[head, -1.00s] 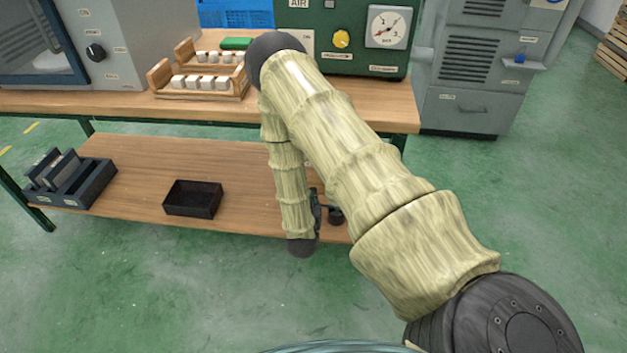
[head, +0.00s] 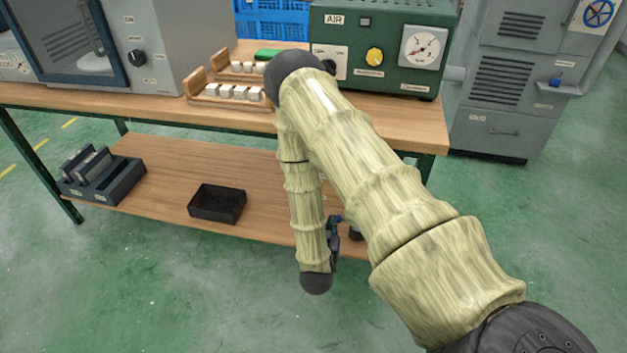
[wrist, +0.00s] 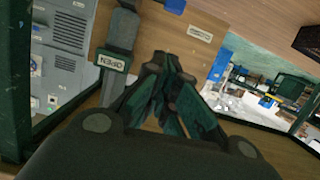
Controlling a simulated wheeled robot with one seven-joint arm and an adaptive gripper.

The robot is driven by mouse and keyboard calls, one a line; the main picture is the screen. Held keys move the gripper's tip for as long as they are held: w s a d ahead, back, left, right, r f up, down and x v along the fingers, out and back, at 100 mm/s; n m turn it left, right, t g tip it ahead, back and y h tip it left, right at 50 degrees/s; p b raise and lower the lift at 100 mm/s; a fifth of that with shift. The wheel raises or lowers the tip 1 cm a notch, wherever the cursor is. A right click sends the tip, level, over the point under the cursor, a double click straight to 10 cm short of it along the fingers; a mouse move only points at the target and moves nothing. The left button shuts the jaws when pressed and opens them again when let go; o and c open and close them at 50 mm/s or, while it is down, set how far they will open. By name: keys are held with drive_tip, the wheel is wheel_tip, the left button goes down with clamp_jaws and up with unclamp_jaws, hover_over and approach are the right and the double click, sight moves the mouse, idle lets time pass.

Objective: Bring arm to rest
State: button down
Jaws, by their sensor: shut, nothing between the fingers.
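My gripper (wrist: 172,100) shows in the wrist view with its dark green fingers together and nothing between them. In the head view my arm bends at a dark elbow joint before the bench, and its lower part hangs down in front of the lower shelf. There my gripper (head: 334,236) is mostly hidden behind the arm, so its fingers do not show clearly. I see it holding nothing.
The wooden workbench (head: 150,112) carries a rack of white blocks (head: 233,92), a green AIR box (head: 385,45) and a grey oven-like cabinet (head: 165,40). Its shelf (head: 165,185) holds a black tray (head: 217,204) and a dark slotted holder (head: 100,176). Grey cabinets (head: 505,85) stand right; floor left is clear.

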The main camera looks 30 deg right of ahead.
drive_tip(key=s+a+f+n+g+y, duration=0.3)
drive_tip(key=s+a+f+y, duration=0.2)
drive_tip(key=s+a, duration=0.35)
drive_tip(key=s+a+f+n+g+y, duration=0.35)
drive_tip(key=s+a+f, duration=0.3)
drive_tip(key=s, duration=0.25)
drive_tip(key=s+a+r+n+g+y, duration=0.25)
drive_tip(key=s+a+g, duration=0.2)
drive_tip(key=s, duration=0.75)
wheel_tip(320, 180, up, 18)
drive_tip(key=m+p, duration=0.1)
drive_tip(key=p, duration=1.7)
drive_tip(key=shift+w+f, duration=0.2)
drive_tip(key=shift+w, duration=0.15)
